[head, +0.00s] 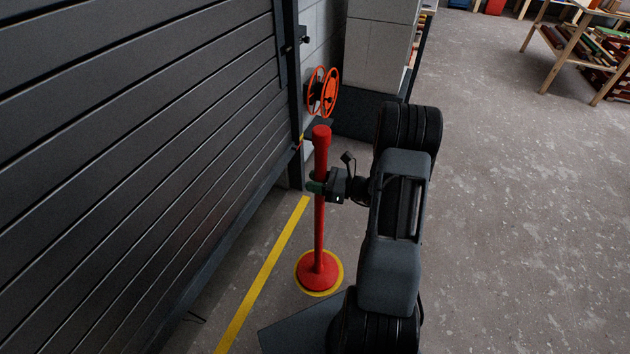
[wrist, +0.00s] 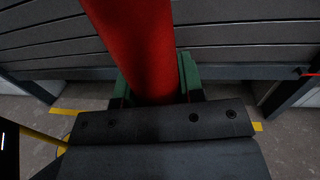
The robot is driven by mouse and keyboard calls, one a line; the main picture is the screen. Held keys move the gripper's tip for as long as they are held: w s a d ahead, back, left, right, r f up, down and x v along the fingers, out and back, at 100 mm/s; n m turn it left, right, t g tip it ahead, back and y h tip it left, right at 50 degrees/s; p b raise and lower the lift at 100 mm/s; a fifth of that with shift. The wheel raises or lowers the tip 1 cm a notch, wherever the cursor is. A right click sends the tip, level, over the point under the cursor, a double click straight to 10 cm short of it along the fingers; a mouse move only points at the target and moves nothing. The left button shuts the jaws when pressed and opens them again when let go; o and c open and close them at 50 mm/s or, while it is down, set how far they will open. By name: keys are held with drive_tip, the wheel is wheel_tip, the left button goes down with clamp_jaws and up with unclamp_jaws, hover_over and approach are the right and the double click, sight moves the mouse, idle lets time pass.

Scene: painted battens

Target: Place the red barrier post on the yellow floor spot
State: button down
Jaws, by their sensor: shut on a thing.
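The red barrier post (head: 320,225) stands upright in the head view, with a round red base at its foot. The yellow floor spot (head: 322,294) shows as a rim around that base, widest at the right and the near side; the base hides the rest. Whether the base touches the floor is hard to tell. My gripper (head: 315,187) is shut on the upper part of the post, coming from the right. In the wrist view the red post (wrist: 138,45) rises between the green finger pads of my gripper (wrist: 155,88).
A dark slatted shutter (head: 130,150) fills the left, with a yellow floor line (head: 262,275) between it and the post. An orange reel (head: 323,92) hangs on the wall behind. A wooden rack (head: 580,50) stands far right; the floor at right is clear.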

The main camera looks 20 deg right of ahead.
drive_tip(key=c, duration=0.7)
unclamp_jaws()
drive_tip(key=shift+c, duration=0.2)
drive_tip(key=p+v, duration=0.2)
drive_tip(key=v, duration=0.9)
drive_tip(key=s+a+r+n+g+h, duration=0.4)
drive_tip(key=a+r+n+h, duration=0.3)
drive_tip(key=n, duration=0.6)
drive_tip(key=s+a+r+n+g+h, duration=0.4)
drive_tip(key=s+a+r+n+h, duration=0.2)
drive_tip(key=a+n, duration=0.3)
drive_tip(key=r+n+h, duration=0.1)
drive_tip(key=n, duration=0.2)
drive_tip(key=shift+a+n, duration=0.4)
